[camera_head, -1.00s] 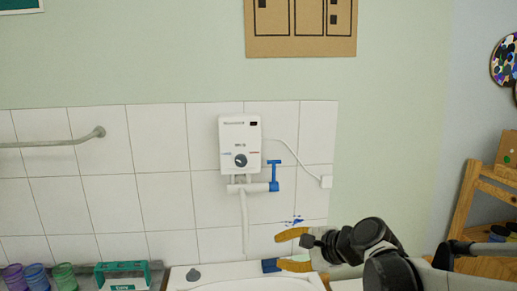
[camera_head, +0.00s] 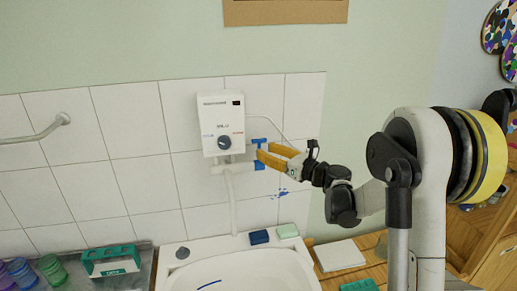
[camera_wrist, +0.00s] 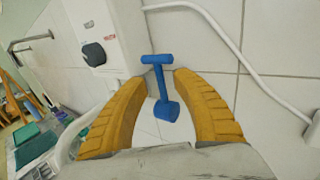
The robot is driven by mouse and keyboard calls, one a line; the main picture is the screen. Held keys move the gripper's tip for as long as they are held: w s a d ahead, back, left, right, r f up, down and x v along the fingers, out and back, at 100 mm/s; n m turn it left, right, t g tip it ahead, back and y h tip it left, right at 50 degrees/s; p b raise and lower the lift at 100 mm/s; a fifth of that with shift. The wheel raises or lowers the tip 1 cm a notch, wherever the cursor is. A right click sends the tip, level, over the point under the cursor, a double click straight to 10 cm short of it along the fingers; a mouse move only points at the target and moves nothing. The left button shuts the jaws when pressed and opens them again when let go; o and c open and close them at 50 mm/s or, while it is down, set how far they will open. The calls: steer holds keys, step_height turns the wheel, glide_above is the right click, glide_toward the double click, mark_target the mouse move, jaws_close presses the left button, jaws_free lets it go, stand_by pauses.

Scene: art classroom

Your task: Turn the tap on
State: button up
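The tap is a blue T-shaped handle (camera_head: 257,142) on a white pipe under a white water heater box (camera_head: 221,122) on the tiled wall. In the wrist view the handle (camera_wrist: 160,84) stands between my two fingers, its crossbar (camera_wrist: 157,59) level with or just beyond the fingertips. My gripper (camera_head: 262,153) has orange fingers and reaches in from the right at the handle. In the wrist view my gripper (camera_wrist: 158,77) is open, with a gap visible on each side of the stem. The fingers partly cover the handle in the head view.
A white sink (camera_head: 240,268) lies below, with a blue block (camera_head: 259,237) and a pale green block (camera_head: 288,231) on its back rim. A green box (camera_head: 110,260) and coloured jars stand at left. A white cable (camera_wrist: 225,35) runs along the wall near my fingers.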

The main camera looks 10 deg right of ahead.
mark_target(259, 148)
steer(key=shift+x, duration=1.85)
jaws_close()
